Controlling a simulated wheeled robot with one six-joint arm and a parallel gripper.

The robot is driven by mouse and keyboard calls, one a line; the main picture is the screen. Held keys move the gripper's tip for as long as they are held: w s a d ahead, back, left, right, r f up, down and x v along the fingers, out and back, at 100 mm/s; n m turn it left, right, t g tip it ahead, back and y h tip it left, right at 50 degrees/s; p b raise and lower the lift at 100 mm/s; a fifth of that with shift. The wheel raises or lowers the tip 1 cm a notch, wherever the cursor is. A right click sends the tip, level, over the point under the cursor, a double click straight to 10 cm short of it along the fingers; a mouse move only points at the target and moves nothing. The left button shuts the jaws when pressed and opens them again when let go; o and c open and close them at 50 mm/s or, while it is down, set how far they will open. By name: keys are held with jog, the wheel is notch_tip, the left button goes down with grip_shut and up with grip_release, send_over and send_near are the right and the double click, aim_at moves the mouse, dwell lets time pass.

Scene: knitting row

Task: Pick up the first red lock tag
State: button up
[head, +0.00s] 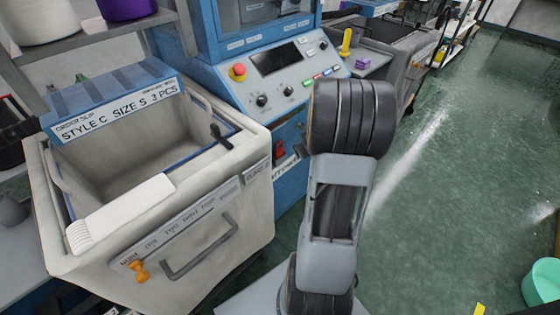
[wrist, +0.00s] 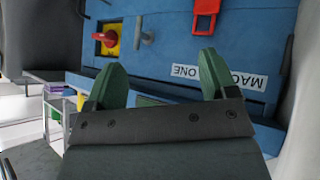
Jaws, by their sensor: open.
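A red tag-like piece with a dark opening, which looks like a red lock tag (wrist: 207,14), is at the top of the wrist view against the blue machine panel. The top frame edge cuts it off. My gripper (wrist: 160,62) is open, with two green fingers wide apart and nothing between them. The red piece lies beyond the fingertips, roughly in line with the right finger and apart from it. In the head view my arm hides the gripper; a red part (head: 279,150) shows on the machine's blue side, too small to identify.
A red rotary switch on a yellow plate (wrist: 110,38) and a grey lever (wrist: 144,37) are left of the red piece. A white label (wrist: 248,78) is near the right finger. A cream bin (head: 190,235) stands at left; green floor (head: 450,180) is open at right.

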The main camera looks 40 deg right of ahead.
notch_tip(320, 180, down, 5)
jog(key=w+d+n+t+y+b, duration=0.1)
jog(key=d+t+y, duration=0.1)
jog(key=t, duration=0.1)
jog(key=n+t+y+b, duration=0.2)
jog(key=t+y+b, duration=0.1)
jog(key=y, duration=0.2)
send_near(280, 150)
jog(key=w+f, duration=0.1)
jog(key=w, duration=0.1)
jog(key=shift+x, duration=3.45)
jog(key=shift+a, duration=0.1)
jog(key=shift+c, duration=0.4)
jog(key=c, duration=1)
jog(key=shift+r, duration=0.15)
